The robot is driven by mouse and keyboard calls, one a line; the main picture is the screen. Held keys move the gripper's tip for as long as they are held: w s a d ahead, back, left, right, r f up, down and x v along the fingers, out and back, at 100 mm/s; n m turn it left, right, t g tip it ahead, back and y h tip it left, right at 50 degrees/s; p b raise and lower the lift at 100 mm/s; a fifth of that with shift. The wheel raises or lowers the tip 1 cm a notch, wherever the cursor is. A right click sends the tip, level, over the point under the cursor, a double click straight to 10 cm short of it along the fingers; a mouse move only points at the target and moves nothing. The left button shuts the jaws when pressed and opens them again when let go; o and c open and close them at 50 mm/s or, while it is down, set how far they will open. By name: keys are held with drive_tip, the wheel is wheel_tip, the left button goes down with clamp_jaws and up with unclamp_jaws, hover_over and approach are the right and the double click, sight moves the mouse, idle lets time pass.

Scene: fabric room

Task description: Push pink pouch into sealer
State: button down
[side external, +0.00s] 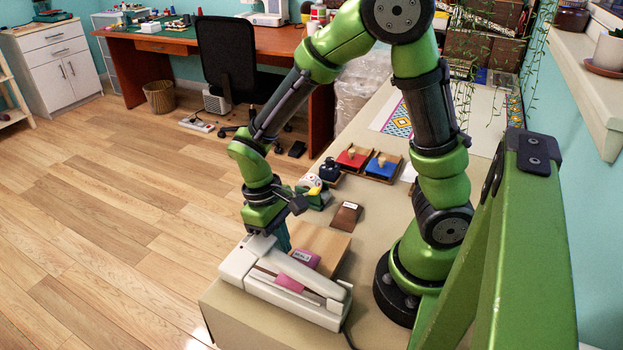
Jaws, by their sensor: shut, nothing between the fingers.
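The white sealer (262,268) lies across the near end of the table, with a long dark slot along it. The pink pouch (305,258), with a dark-printed label, lies flat on a wooden board against the sealer's far side. A pink patch (289,283) also shows at the sealer's slot; I cannot tell whether it is part of the same pouch. My gripper (268,243) is shut and points down just behind the sealer's left part, left of the pouch. Its fingertips are partly hidden, so contact with the pouch cannot be told.
The wooden board (325,240) lies behind the sealer. A brown flat case (346,216), small colourful items (313,190), and red (354,157) and blue (383,165) trays stand farther back on the table (240,315). The table's left edge is close to the sealer.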

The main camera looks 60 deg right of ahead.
sight(301, 259)
drive_tip(key=v, duration=1)
drive_tip(key=w+f, duration=0.1)
drive_tip(key=f, duration=0.1)
drive_tip(key=w+f, duration=0.2)
drive_tip(key=f, duration=0.1)
drive_tip(key=w+f, duration=0.1)
drive_tip(key=f, duration=0.1)
drive_tip(key=shift+w+f, duration=0.25)
drive_tip(key=shift+w, duration=0.05)
drive_tip(key=shift+w+a+t, duration=0.15)
drive_tip(key=shift+w+t, duration=0.15)
drive_tip(key=shift+t, duration=0.1)
drive_tip(key=s, duration=1.1)
drive_tip(key=shift+s+a, duration=0.2)
drive_tip(key=shift+s, duration=0.05)
drive_tip(key=shift+s+f, duration=0.15)
drive_tip(key=shift+f, duration=0.75)
drive_tip(key=shift+w, duration=0.7)
